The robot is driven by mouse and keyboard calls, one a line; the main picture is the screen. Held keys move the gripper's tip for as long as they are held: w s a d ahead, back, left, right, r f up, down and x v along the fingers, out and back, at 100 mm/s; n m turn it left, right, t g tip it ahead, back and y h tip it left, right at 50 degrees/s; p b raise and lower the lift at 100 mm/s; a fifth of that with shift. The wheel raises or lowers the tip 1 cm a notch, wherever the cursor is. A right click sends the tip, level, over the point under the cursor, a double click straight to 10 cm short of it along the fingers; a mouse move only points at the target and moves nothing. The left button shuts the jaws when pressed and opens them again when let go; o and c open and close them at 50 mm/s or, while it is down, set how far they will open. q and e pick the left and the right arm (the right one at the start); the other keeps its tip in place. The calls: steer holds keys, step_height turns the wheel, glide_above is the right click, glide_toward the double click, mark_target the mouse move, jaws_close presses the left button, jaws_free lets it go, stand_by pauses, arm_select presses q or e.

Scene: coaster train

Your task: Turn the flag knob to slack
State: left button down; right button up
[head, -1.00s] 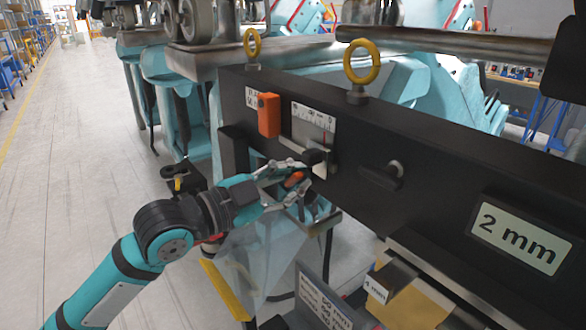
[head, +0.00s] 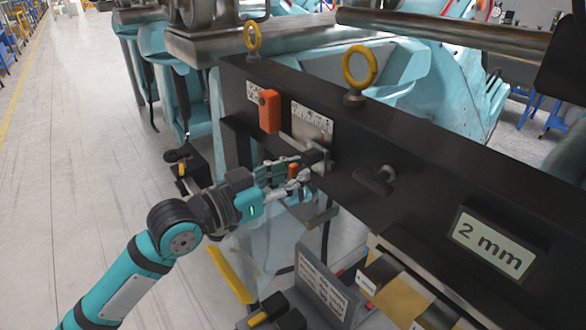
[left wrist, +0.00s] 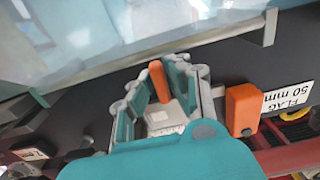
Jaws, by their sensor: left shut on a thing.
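My left gripper (head: 305,168) is at the front of the black beam, with its fingers shut around a small orange bar (head: 293,172). This bar looks like the flag knob. In the left wrist view the orange bar (left wrist: 158,80) stands between the two fingers of the left gripper (left wrist: 172,75). Much of the knob and its mount is hidden by the fingers, and I cannot read its setting. A white scale plate (head: 311,120) with a thin red mark sits just above. My right gripper is not in view.
An orange block (head: 268,111) sticks out of the black beam (head: 420,170) up and left of my gripper; a "FLAG 50 mm" label (left wrist: 289,97) is beside it. A dark handle (head: 376,180) projects to the right. Yellow eye bolts (head: 360,67) stand on top.

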arm_select(q)
steer(key=shift+r, duration=0.15)
stand_by(0.3)
steer(key=c, duration=1.6)
jaws_free()
steer(key=shift+w, duration=0.1)
steer(key=shift+c, duration=0.2)
steer(key=v, duration=1.2)
